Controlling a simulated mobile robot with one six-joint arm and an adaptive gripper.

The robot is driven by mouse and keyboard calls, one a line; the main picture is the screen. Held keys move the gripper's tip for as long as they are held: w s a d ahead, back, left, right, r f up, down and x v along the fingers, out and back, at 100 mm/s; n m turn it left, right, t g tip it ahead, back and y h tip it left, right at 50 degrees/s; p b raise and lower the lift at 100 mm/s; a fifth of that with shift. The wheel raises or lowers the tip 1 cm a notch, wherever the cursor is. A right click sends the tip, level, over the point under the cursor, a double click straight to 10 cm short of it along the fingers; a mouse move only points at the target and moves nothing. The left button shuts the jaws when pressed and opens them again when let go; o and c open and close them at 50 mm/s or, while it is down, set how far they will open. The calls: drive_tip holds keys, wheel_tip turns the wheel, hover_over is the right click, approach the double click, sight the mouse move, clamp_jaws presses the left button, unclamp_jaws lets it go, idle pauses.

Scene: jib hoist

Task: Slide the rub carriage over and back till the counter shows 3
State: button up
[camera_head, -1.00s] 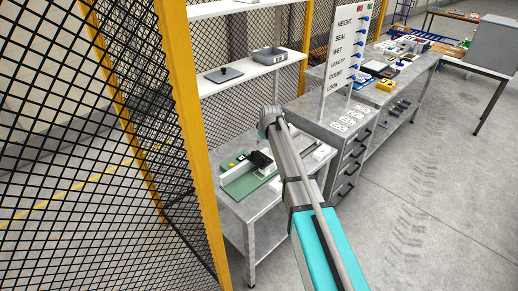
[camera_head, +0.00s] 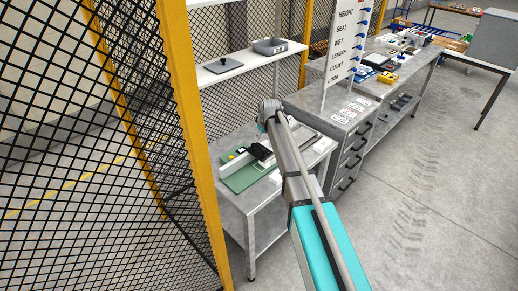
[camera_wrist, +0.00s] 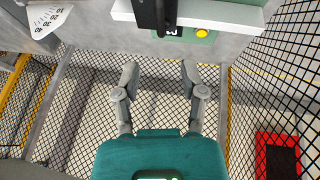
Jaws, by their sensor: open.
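The rub tester, with a green base (camera_head: 243,180), sits on the grey bench left of the drawers. A black block (camera_head: 262,154), apparently the rub carriage, sits by its white bar (camera_head: 236,165). In the wrist view, the black part (camera_wrist: 155,14) crosses the white bar (camera_wrist: 220,14) at the top. The counter display (camera_wrist: 172,33) is small and upside down there, partly covered; I cannot read it surely. A yellow button (camera_wrist: 202,33) is beside it. My gripper (camera_wrist: 160,72) is open and empty, its fingertips short of the bar and black part. My arm hides the gripper in the head view.
A yellow-framed mesh fence (camera_head: 188,130) stands close on the left. A label board (camera_head: 347,40) stands on the drawer unit (camera_head: 350,150). Floor on the right is clear.

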sight(258, 147)
drive_tip(key=shift+b+x, duration=4.85)
drive_tip(key=shift+x, duration=0.85)
drive_tip(key=shift+c, duration=0.2)
clamp_jaws()
